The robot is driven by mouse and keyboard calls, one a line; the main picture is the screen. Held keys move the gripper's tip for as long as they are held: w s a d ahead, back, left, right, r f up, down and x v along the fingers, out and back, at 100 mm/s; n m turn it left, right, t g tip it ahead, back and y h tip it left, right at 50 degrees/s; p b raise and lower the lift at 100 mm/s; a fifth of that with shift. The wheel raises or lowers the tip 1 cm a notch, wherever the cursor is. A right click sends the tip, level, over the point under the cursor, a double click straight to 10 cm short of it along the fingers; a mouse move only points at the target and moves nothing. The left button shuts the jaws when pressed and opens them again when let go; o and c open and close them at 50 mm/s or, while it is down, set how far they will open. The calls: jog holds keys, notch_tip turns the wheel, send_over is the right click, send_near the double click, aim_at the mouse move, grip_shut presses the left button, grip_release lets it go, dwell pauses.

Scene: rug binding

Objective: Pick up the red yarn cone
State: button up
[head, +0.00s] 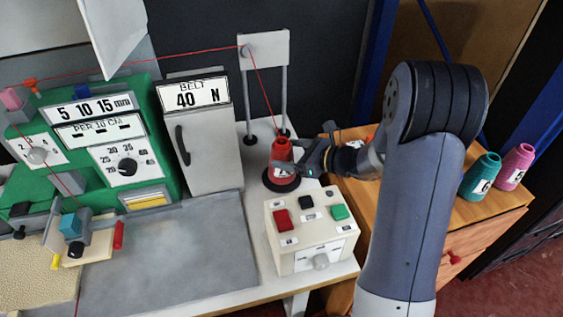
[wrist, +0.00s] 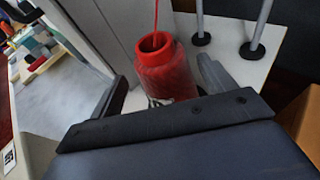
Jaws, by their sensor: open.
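The red yarn cone (head: 281,161) stands upright on a dark round base on the white machine table, behind the button box. A red thread runs up from its top to a guide on a stand. In the wrist view the red yarn cone (wrist: 165,70) is near the middle, with its open top showing and its lower part hidden by my gripper's body. My gripper (head: 299,160) is open and level with the cone, reaching in from the right. In the wrist view one finger of my gripper (wrist: 160,90) is on each side of the cone. I cannot tell whether either finger touches it.
A button box (head: 311,231) stands just in front of the cone. The thread stand (head: 264,50) rises behind it, and a grey belt cabinet (head: 200,145) is to the left. A teal cone (head: 480,177) and a pink cone (head: 515,167) stand on the wooden cabinet at right.

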aim_at(276, 150)
jog(key=x, duration=0.4)
jog(key=shift+w+a, duration=0.2)
jog(key=shift+w, duration=0.2)
jog(key=c, duration=1.2)
